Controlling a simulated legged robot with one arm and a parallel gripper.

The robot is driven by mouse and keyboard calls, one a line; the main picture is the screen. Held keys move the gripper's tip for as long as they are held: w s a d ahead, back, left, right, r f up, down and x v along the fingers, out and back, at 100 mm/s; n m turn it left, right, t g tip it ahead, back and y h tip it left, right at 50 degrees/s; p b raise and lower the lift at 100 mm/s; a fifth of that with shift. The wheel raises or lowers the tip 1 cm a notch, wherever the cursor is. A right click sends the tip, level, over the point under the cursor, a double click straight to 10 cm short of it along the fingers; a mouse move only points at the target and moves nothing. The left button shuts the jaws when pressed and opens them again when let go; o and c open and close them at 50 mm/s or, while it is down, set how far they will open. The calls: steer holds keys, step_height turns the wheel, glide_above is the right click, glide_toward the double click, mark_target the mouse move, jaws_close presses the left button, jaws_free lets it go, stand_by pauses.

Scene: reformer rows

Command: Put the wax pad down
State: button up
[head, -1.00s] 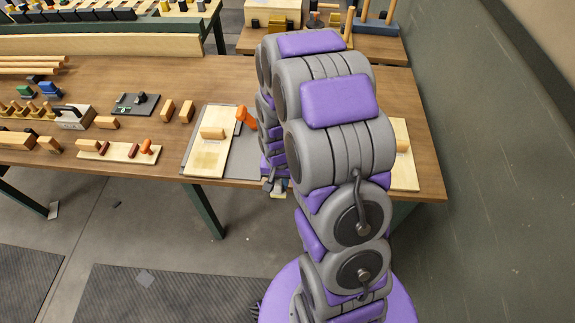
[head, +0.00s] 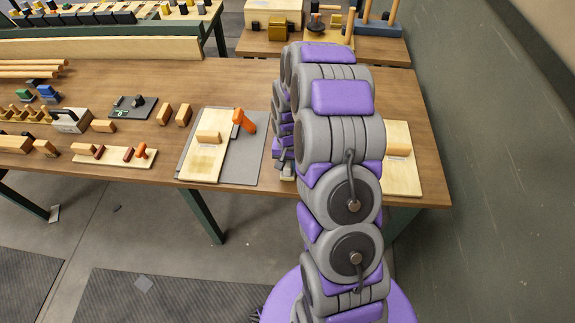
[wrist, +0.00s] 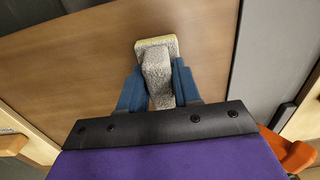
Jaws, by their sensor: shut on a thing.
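The wax pad (wrist: 158,64) is a grey speckled block with a wider, yellow-edged end, seen in the wrist view. My gripper (wrist: 158,88) is shut on its narrower grey part, with a blue finger on each side. The wide end points away from the gripper, over bare brown tabletop. I cannot tell whether the pad touches the table. In the head view my arm hides most of the gripper and the pad, near the table's front edge.
A grey mat (head: 250,160) with a pale board (head: 205,165) and an orange-handled tool (head: 243,120) lies left of my arm. Another pale board (head: 402,175) with a block lies right. Bare brown tabletop (head: 250,82) shows behind the mat. A green wall stands right.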

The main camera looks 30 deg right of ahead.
steer(key=shift+a, duration=0.75)
steer(key=o, duration=0.6)
steer(key=shift+a, duration=0.35)
steer(key=o, duration=0.3)
steer(key=shift+d, duration=0.9)
steer(key=shift+a+r, duration=0.1)
steer(key=shift+a, duration=0.3)
steer(key=shift+a+r, duration=0.2)
steer(key=shift+r, duration=0.1)
step_height(320, 180, up, 11)
steer(key=p, duration=0.3)
steer(key=s+a+r+n, duration=0.2)
steer(key=s+a+r, duration=0.25)
steer(key=r, duration=0.25)
steer(key=s+a+r+n, duration=0.1)
steer(key=s+a+r, duration=0.2)
steer(key=s, duration=0.6)
steer(key=s+a+r+n+g, duration=0.1)
steer(key=s+a+r+n, duration=0.1)
steer(key=s, duration=0.7)
steer(key=s+a+r+n, duration=0.1)
steer(key=s+a+r, duration=0.3)
steer(key=s, duration=0.5)
steer(key=shift+s+r+n+g, duration=0.3)
steer(key=shift+r+n+g, duration=0.1)
steer(key=shift+r, duration=0.1)
